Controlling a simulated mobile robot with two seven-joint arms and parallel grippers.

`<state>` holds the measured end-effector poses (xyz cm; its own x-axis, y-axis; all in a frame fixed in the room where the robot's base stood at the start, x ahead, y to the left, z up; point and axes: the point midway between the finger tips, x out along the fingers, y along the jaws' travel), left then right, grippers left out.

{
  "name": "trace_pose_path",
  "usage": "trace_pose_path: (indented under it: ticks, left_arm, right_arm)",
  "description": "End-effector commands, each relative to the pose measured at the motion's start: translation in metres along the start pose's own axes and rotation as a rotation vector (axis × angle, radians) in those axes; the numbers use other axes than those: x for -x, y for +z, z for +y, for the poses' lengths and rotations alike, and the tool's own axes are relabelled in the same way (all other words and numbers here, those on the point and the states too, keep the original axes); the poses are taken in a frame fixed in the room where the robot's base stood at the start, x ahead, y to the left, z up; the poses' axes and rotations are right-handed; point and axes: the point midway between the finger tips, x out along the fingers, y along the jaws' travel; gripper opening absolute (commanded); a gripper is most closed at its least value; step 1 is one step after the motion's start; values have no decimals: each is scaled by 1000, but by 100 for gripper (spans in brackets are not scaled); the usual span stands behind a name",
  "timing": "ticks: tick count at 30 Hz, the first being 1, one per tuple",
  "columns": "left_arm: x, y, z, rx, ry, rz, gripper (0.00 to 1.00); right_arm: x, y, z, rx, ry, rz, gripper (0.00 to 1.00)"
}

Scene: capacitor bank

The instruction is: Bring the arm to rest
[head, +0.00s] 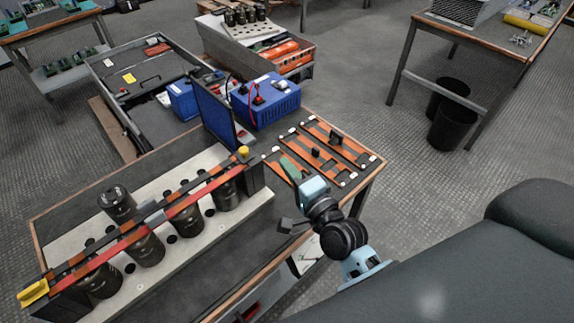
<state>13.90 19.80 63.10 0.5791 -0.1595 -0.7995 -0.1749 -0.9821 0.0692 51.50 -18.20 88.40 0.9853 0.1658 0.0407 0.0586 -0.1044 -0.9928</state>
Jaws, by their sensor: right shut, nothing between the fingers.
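My right gripper (290,167) is at the right part of the workbench (235,258), in front of the panel with the orange strips (320,148). Its arm comes in from the lower right, with a dark wrist and a pale blue hand. The gripper is shut and holds nothing. It overlaps the near strip in the picture; whether it touches it I cannot tell. My left gripper is not in view.
A capacitor rack with several black cans (146,246) and red bars (125,241) fills the bench's left side. A blue power unit (265,98) stands behind a blue upright panel (212,112). Black bins (452,128) stand on the floor. Open floor lies right of the bench.

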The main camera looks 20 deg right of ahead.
Motion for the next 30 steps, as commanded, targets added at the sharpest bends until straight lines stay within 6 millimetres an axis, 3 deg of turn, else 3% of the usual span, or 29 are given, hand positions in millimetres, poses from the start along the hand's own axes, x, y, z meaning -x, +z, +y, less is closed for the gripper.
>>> trace_pose_path:
  ticks: [10, 14, 17, 24, 30]
  left_arm:
    - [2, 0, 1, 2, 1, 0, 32]
    - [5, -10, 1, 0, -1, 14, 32]
    - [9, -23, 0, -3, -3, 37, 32]
    - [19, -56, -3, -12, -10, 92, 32]
    - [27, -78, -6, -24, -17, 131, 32]
  right_arm:
    - [2, 0, 3, 13, 9, -2, 0]
    - [23, 6, 23, 124, 77, -23, 0]
    - [58, 14, 52, 297, 177, -68, 0]
    - [178, 35, 119, 809, 421, -295, 0]
    - [275, 47, 149, 1156, 536, -533, 0]
